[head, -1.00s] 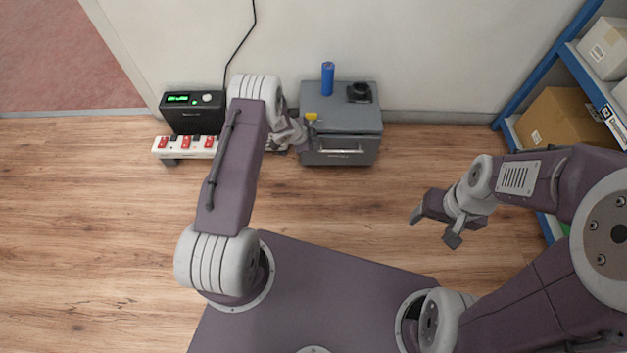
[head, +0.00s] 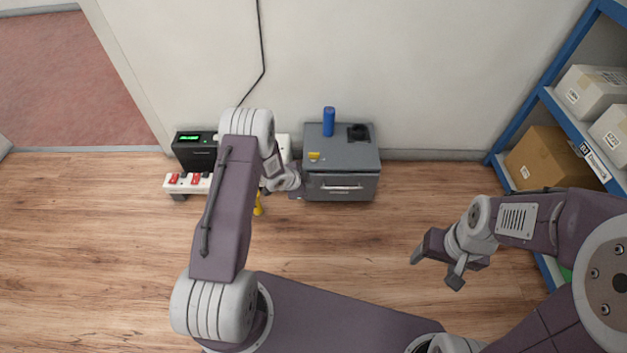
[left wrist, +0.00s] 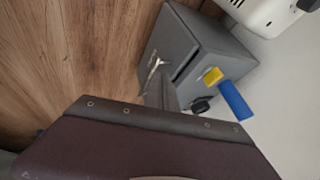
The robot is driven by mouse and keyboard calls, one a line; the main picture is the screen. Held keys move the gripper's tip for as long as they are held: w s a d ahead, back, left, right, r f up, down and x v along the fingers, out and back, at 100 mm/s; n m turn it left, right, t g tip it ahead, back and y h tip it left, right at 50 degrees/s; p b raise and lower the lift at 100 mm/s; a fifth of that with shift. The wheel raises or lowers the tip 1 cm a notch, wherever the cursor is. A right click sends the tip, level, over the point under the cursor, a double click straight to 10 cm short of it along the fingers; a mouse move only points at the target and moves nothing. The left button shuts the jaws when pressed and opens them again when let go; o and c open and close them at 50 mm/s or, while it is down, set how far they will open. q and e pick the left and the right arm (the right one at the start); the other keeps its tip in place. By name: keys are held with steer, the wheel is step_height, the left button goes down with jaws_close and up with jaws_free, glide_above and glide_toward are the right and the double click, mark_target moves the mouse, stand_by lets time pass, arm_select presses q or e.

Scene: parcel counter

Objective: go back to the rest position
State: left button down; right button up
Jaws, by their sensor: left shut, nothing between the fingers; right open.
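My left gripper (head: 295,192) is shut and empty, just left of the grey box's front in the head view. In the left wrist view its shut fingers (left wrist: 160,92) show in front of the grey box. My right gripper (head: 437,267) is open and empty above the bare floor at the right. The grey box (head: 340,187) stands against the wall with its front handle visible. A blue cylinder (head: 328,122), a yellow block (head: 314,156) and a black round item (head: 358,132) are on its top.
A power strip (head: 188,184) and black device (head: 195,150) stand left, partly behind my left arm. A yellow item (head: 258,204) shows beside that arm. A blue shelf (head: 548,98) with cartons (head: 552,155) is at right. The floor (head: 390,225) between is clear.

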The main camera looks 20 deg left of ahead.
arm_select(q)
steer(key=shift+v, duration=1)
steer(key=shift+f, duration=0.1)
